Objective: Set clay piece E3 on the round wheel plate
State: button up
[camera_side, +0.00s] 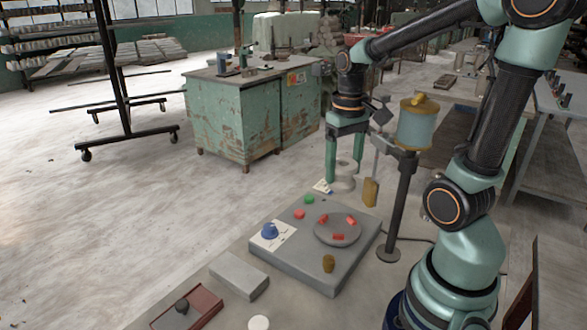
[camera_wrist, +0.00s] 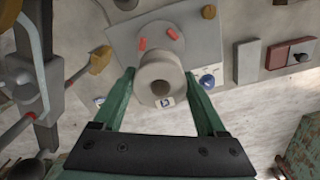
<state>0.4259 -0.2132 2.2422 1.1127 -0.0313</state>
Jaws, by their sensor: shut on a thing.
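My gripper (camera_side: 345,168) points down, its two green fingers on either side of a pale grey, spool-shaped piece (camera_side: 343,180). In the wrist view the piece (camera_wrist: 158,72) sits between the fingertips, with a round hole in its end and a small white label whose text I cannot read for sure. The piece is held behind the slab, off to the far side of the round wheel plate (camera_side: 325,236). In the wrist view the held piece hides part of the plate.
The grey slab (camera_side: 315,277) also bears a blue cone (camera_side: 270,231) on a white card, a brown piece (camera_side: 328,263), and red and green bits (camera_side: 309,199). A post with a drum (camera_side: 417,125) stands right of my gripper. A grey block (camera_side: 238,275) and red tray (camera_side: 205,302) lie in front.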

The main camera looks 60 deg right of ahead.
notch_tip(320, 180, down, 11)
jog(key=shift+f, duration=0.1)
dwell(0.4)
jog(key=o, duration=1.6)
jog(key=shift+f, duration=0.1)
notch_tip(320, 180, up, 12)
jog(key=shift+r, duration=0.1)
jog(key=a+r+n+t, duration=0.1)
jog(key=a+t, duration=0.1)
jog(key=a, duration=0.2)
jog(key=w+a+r+n+t, duration=0.1)
jog(key=a+r+n, duration=0.1)
jog(key=a, duration=0.2)
jog(key=w+a+r+n+t, duration=0.1)
jog(key=a+t, duration=0.1)
jog(key=a, duration=0.2)
jog(key=shift+r+n+t, duration=0.3)
jog(key=shift+r, duration=0.1)
